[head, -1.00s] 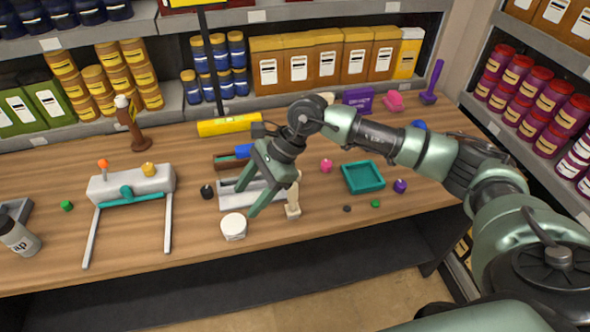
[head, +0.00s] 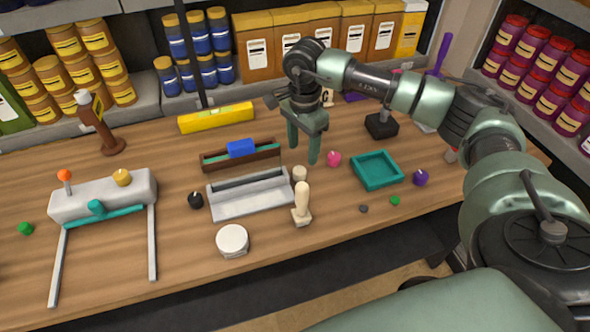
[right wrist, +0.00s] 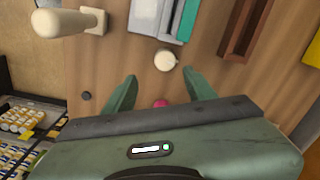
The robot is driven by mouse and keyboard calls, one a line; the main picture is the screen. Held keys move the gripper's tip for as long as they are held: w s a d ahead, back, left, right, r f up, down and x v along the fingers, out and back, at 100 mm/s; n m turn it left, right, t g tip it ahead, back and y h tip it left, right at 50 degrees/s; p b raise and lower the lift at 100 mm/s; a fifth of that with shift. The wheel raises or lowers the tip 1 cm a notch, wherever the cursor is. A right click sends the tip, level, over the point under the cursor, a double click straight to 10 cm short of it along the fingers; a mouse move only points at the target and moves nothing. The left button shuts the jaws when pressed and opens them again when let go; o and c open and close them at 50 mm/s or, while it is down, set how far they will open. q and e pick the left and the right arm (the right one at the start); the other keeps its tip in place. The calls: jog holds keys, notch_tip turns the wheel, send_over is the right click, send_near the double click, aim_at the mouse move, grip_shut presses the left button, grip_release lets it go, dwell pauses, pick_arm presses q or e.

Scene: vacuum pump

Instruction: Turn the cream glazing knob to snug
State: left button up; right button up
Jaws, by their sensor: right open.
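A small round cream knob (head: 300,173) with a mark on its top sits on the table at the right end of a grey channel tray (head: 250,204). It also shows in the right wrist view (right wrist: 167,60), just past the fingertips and roughly in line with the gap between them. My right gripper (head: 302,155) points down, open and empty, just behind the knob and apart from it. It also shows at the bottom of the right wrist view (right wrist: 160,76). My left gripper is not in view.
A cream-handled stamp (head: 302,204) stands in front of the knob. A pink knob (head: 334,158) and a teal tray (head: 377,186) are to the right. A black knob (head: 196,200) and a white round jar (head: 232,240) are to the left. A brown channel (head: 215,163) lies behind.

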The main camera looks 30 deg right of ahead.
aim_at(300, 170)
jog(key=shift+w+f, duration=0.3)
jog(key=shift+f, duration=0.35)
jog(key=shift+w+f, duration=0.2)
jog(key=shift+w, duration=0.05)
notch_tip(300, 170, down, 6)
jog(key=shift+s+f+p, duration=0.1)
jog(key=shift+f+p, duration=0.15)
jog(key=shift+p, duration=0.7)
jog(key=shift+f, duration=0.4)
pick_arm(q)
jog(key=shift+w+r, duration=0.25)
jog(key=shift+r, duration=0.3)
pick_arm(e)
grip_shut()
